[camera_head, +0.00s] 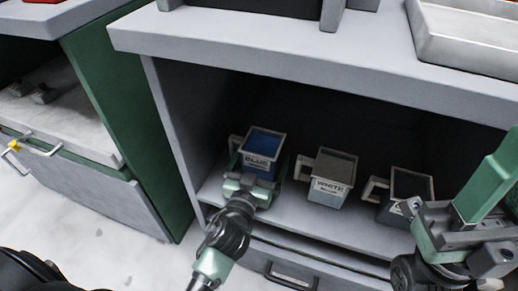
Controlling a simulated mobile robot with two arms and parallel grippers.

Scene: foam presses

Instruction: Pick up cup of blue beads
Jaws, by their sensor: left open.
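The cup of blue beads (264,143), a square grey cup labelled BLUE with a handle on its left, stands upright on the cabinet shelf. My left gripper (254,178) is open right in front of it, its fingers around the cup's lower front; whether they touch it I cannot tell. The gripper hides the cup's base. My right gripper (462,215) is at the right edge, in front of the rightmost cup, partly cut off; its jaw state is unclear.
A cup labelled WHITE (331,180) and a dark-filled cup (409,184) stand to the right on the shelf (290,212). The grey countertop (300,62) overhangs them and carries a metal tray (468,48). A drawer handle (290,277) lies below. A green-sided cabinet (125,110) is at left.

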